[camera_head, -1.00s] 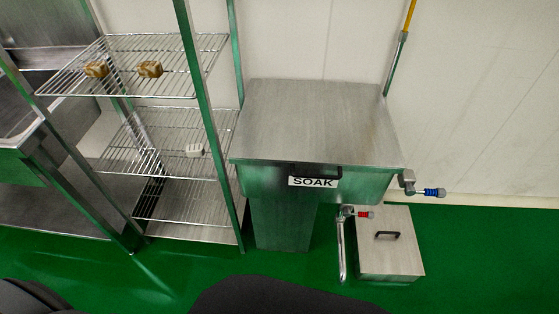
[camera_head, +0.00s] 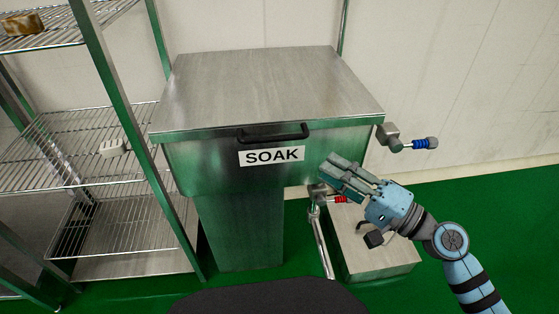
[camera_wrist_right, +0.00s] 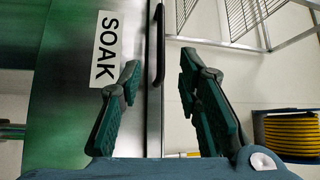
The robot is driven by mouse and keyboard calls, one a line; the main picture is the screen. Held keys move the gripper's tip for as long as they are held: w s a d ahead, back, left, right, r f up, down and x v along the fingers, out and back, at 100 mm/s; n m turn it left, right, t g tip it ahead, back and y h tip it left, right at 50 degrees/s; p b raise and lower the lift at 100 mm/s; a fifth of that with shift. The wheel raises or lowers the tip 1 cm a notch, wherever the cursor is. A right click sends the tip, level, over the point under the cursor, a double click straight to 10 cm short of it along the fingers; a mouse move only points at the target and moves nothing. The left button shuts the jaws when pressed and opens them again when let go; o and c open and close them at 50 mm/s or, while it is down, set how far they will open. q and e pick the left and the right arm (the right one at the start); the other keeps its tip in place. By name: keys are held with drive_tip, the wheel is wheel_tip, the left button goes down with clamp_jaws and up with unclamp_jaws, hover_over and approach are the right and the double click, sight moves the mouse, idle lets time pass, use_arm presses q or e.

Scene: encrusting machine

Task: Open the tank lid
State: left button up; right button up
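The steel tank lid (camera_head: 270,85) lies flat and closed on the tank (camera_head: 215,165), which bears a SOAK label (camera_head: 271,156). The black lid handle (camera_head: 274,132) is on the front edge, just above the label. My right gripper (camera_head: 338,172) is right of and below the handle, in front of the tank, not touching the handle. In the right wrist view its fingers (camera_wrist_right: 158,82) are spread apart and empty, with the handle (camera_wrist_right: 160,45) seen beyond them, between the fingertips. My left gripper is not in view.
A blue-handled valve (camera_head: 420,143) sticks out at right. A red-handled tap (camera_head: 340,199) and a low steel box (camera_head: 375,250) are below. A yellow hose reel (camera_wrist_right: 288,133) shows in the wrist view.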

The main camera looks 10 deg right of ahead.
drive_tip(key=p, duration=0.1)
approach(278, 137)
drive_tip(key=x, duration=1)
drive_tip(key=shift+w+f, duration=0.1)
drive_tip(key=shift+f, duration=0.2)
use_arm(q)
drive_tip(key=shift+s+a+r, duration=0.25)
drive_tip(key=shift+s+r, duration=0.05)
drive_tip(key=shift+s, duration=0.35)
use_arm(e)
clamp_jaws()
